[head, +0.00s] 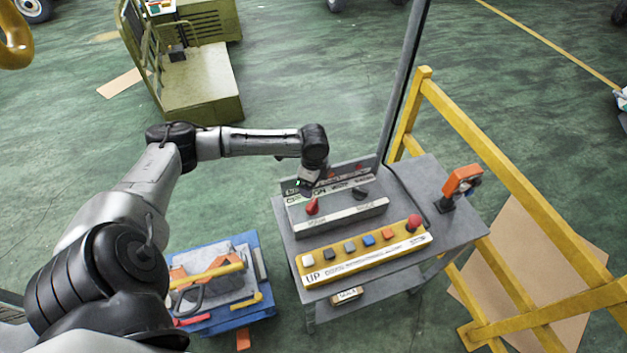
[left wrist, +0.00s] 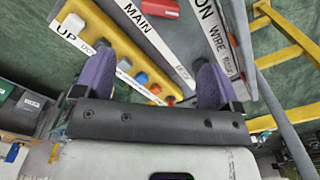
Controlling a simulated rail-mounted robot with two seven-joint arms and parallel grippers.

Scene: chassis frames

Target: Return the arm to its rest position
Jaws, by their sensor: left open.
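My left arm (head: 160,180) comes in from the left in the head view and reaches out over a grey control table. Its gripper (head: 308,188) is at the back of the panels, close to the rear labelled panel (head: 292,186), and is partly hidden by the wrist. In the left wrist view the two purple fingers (left wrist: 154,75) stand wide apart with nothing held between them. The MAIN panel (left wrist: 150,35) with a red switch lies beyond the fingers. I cannot tell whether a finger touches a panel. My right gripper is not in view.
The grey table (head: 455,215) carries a yellow button box (head: 318,279), a red knob (head: 312,207) and an orange device (head: 462,182). A grey post (head: 402,85) and yellow railing (head: 480,130) stand behind and right. A blue tool pallet (head: 228,318) lies left.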

